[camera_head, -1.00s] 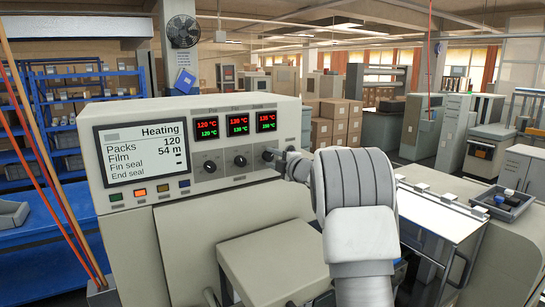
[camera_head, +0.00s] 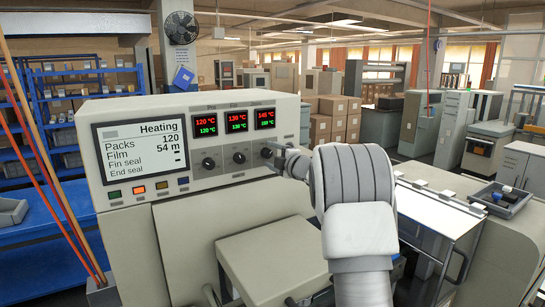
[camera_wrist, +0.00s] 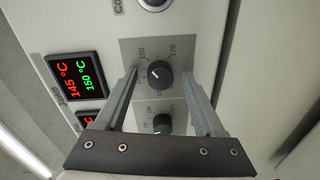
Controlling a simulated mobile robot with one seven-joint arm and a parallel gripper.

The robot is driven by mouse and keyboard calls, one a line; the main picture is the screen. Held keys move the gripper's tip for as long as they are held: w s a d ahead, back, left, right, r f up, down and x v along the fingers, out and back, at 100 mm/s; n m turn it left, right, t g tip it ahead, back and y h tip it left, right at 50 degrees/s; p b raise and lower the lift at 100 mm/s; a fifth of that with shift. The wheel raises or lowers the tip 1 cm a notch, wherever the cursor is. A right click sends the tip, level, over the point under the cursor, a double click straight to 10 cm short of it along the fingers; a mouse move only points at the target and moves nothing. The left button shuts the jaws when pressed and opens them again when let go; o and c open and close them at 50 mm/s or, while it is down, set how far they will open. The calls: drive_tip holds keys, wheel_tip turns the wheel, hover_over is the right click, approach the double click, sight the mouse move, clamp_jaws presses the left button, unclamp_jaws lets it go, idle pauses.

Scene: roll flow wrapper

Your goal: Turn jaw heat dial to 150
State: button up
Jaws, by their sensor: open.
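The jaw heat dial is a round dark knob (camera_wrist: 160,74) on a grey plate, with 150 and 170 readable on its scale. Its white mark points toward the 150 side. The display beside it (camera_wrist: 75,82) reads 145 °C in red and 150 °C in green; in the head view it is the rightmost display (camera_head: 265,118). My gripper (camera_wrist: 160,77) is open, with one finger on each side of the dial and a visible gap to it. In the head view my gripper (camera_head: 277,153) is at the panel's right dial, which it mostly hides.
A second dial (camera_wrist: 162,123) sits between my fingers nearer the palm. In the head view two more dials, left (camera_head: 208,163) and middle (camera_head: 239,158), sit under their displays. The screen (camera_head: 143,154) reads Heating. A white cover (camera_head: 440,208) is at right.

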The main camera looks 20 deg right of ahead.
drive_tip(key=shift+s, duration=0.15)
drive_tip(key=b+v, duration=0.4)
drive_tip(key=v, duration=1.3)
